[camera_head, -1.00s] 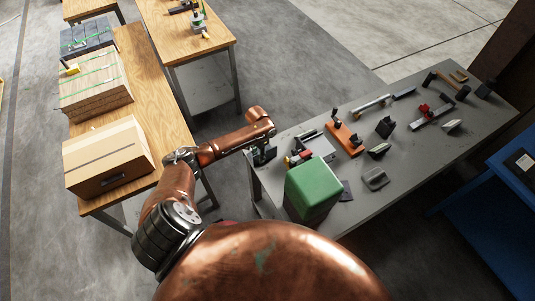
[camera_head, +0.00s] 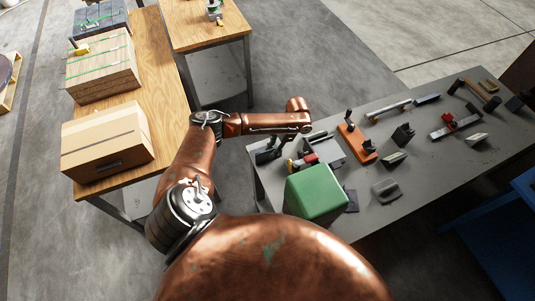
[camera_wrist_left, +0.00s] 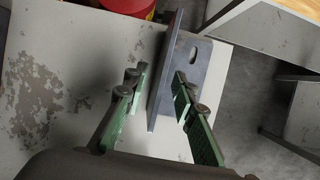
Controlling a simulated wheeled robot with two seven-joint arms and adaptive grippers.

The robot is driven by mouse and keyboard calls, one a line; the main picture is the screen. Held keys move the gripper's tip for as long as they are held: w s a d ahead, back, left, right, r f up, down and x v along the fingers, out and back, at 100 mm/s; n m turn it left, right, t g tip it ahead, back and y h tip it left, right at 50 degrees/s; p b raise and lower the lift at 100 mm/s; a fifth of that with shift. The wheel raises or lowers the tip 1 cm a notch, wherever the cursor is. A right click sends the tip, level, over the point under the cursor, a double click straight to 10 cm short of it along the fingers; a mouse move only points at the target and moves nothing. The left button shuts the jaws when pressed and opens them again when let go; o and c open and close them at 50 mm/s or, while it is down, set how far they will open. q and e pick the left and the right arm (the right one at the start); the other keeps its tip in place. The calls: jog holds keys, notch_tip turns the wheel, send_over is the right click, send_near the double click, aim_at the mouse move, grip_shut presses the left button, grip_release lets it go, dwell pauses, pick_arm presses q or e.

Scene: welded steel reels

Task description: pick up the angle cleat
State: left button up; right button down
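The angle cleat (camera_wrist_left: 187,68) is a dark grey steel L-shaped piece with a slotted hole in one leg. In the left wrist view it sits on the worn grey table, its other leg standing nearly edge-on to the camera. My left gripper (camera_wrist_left: 158,98) is open, its green-padded fingers on either side of the cleat, with gaps showing between the pads and the steel. In the head view my left gripper (camera_head: 268,153) is over the left end of the table, and I cannot make out the cleat clearly there. My right gripper is not in view.
The grey table (camera_head: 432,172) holds a green box-like block (camera_head: 316,192), an orange fixture (camera_head: 357,142) and several metal parts. A red round thing (camera_wrist_left: 128,5) lies just beyond the cleat. Wooden benches, one with a cardboard box (camera_head: 105,143), stand to the left.

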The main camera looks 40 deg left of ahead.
aim_at(266, 160)
pick_arm(q)
jog(key=shift+x, duration=1.95)
jog(key=shift+c, duration=0.5)
grip_shut()
jog(key=shift+r, duration=0.1)
